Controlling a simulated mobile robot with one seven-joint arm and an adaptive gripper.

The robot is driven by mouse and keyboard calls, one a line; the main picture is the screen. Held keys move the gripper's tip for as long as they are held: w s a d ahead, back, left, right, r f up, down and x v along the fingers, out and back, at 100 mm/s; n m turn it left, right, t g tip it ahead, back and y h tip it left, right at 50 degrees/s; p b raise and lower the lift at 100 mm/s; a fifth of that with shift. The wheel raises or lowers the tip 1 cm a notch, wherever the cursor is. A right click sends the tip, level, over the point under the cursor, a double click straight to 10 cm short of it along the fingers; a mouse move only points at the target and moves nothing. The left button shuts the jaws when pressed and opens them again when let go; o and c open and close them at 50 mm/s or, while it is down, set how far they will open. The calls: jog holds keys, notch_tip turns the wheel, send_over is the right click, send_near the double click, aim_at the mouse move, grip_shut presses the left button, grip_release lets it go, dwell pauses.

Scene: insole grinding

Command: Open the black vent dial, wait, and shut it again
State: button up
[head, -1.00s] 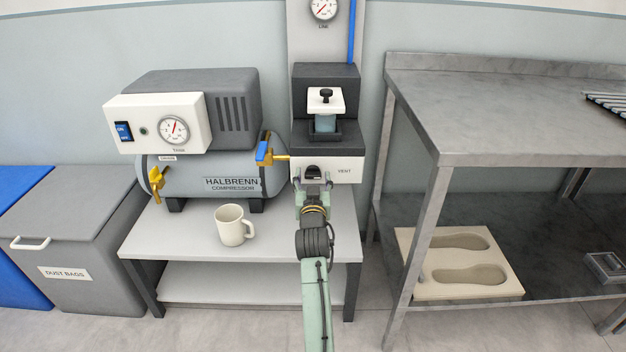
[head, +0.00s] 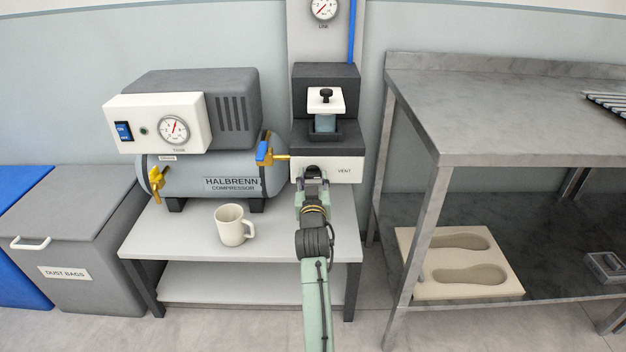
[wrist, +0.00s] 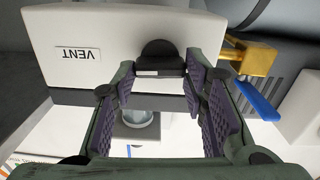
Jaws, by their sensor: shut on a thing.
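The black vent dial (wrist: 162,58) sits on the white front panel beside an upside-down VENT label in the wrist view, with a pale bar on its lower edge. In the head view the dial (head: 312,168) shows only in part above my gripper. My gripper (head: 312,178) reaches up to the panel from below. In the wrist view my gripper (wrist: 160,72) has one finger on each side of the dial and is shut on it. The exact contact at the fingertips is hard to see.
A brass valve with a blue lever (head: 264,152) sticks out close left of the panel. The compressor (head: 225,184) and a cream mug (head: 230,226) are left on the bench (head: 180,249). A metal table (head: 440,120) stands to the right.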

jog(key=n, duration=0.8)
jog(key=shift+a+n, duration=0.1)
jog(key=shift+n, duration=0.2)
jog(key=n, duration=0.4)
jog(key=shift+f+p, duration=0.1)
jog(key=shift+p, duration=0.25)
jog(key=shift+a+f+n, duration=0.1)
jog(key=shift+n, duration=2.2)
jog(key=o, duration=1.2)
jog(key=shift+c, duration=0.2)
jog(key=shift+s, duration=0.1)
